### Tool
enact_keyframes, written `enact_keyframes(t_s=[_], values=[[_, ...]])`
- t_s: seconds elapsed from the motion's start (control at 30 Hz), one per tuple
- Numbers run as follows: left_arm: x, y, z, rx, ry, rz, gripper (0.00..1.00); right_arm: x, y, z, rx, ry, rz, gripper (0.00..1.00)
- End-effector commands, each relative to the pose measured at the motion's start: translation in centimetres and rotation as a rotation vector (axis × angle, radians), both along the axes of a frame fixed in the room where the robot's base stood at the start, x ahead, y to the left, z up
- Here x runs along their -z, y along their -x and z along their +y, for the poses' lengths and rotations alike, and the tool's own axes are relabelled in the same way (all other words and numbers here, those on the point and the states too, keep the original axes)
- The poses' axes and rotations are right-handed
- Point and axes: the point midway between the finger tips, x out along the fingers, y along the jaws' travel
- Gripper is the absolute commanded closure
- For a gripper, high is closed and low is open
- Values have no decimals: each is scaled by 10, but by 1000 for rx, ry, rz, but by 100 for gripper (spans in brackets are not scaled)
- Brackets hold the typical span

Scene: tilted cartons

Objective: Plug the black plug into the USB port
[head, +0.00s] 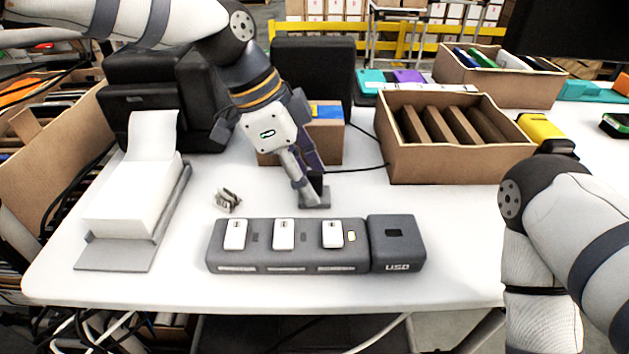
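The black plug (317,184) is upright at a small grey stand (319,202) in the middle of the table, with a thin black cable running off to the right. My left gripper (311,182) points down at it, its fingertips right at the plug. I cannot tell whether the fingers are closed on it or just beside it. The USB port (394,233) is a dark opening on top of the dark grey block marked USB (412,255), nearer the front and to the right of the plug. My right gripper is out of view; only its arm shows at the right.
A grey power strip (265,258) with several white plugs adjoins the USB block's left side. A crumpled metallic piece (228,200) lies behind it. A paper stack (130,205) is at the left. An open carton with dividers (460,163) stands behind right. The table's front right is clear.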

Motion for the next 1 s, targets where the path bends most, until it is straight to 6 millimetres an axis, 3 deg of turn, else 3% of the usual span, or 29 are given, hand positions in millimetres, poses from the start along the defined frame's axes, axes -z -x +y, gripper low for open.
enact_keyframes(t_s=[0.03,0.17,0.63,0.77,1.0], values=[[0,0,0,0,0,0,71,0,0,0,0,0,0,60],[0,0,0,0,0,0,100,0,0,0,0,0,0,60],[-9,-1,0,-1,0,-2,100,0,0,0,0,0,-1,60],[-29,-1,0,-1,1,-4,100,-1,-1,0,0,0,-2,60],[-92,45,-10,2,0,-14,100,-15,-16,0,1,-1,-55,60]])
